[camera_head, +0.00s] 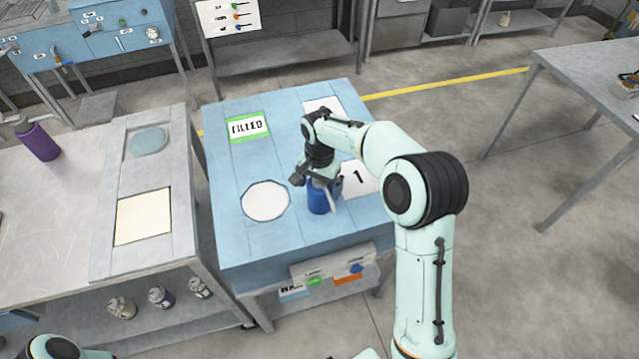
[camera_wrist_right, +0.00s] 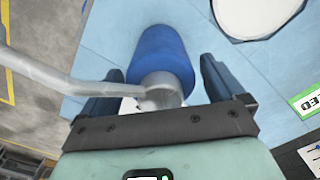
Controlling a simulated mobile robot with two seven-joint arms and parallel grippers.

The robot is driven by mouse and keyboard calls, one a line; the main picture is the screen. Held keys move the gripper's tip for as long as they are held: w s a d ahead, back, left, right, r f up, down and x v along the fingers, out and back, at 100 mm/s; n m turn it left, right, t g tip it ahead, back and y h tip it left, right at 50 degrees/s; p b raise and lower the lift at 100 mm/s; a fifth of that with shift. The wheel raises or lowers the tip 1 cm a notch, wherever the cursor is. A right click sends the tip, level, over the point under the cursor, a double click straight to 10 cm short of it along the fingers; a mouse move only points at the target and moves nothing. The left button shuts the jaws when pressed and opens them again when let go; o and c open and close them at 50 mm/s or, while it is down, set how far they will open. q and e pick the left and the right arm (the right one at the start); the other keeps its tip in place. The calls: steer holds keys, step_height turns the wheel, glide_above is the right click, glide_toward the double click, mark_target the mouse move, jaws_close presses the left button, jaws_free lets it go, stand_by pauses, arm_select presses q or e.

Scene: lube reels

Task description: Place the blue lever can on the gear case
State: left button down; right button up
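The blue lever can (camera_head: 318,198) appears upright on the light blue table (camera_head: 232,205), between a white disc (camera_head: 266,201) and a white square marked 1 (camera_head: 357,178). My right gripper (camera_head: 318,179) is over its top. The fingers look spread, with a narrow gap beside the can; contact is not clear. I cannot tell which surface is the gear case. My left gripper is not in view; part of my left arm shows at bottom left.
A green-edged FILLED card (camera_head: 248,127) and another white square (camera_head: 323,107) lie at the table's back. The grey bench (camera_head: 105,215) at left holds a purple can (camera_head: 38,141), a bluish disc (camera_head: 149,142) and a cream square (camera_head: 143,216).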

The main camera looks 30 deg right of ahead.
steer(key=shift+r, duration=0.15)
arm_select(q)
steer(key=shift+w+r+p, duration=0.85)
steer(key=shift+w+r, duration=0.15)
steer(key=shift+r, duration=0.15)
arm_select(e)
step_height(320, 180, up, 12)
steer(key=shift+r, duration=0.1)
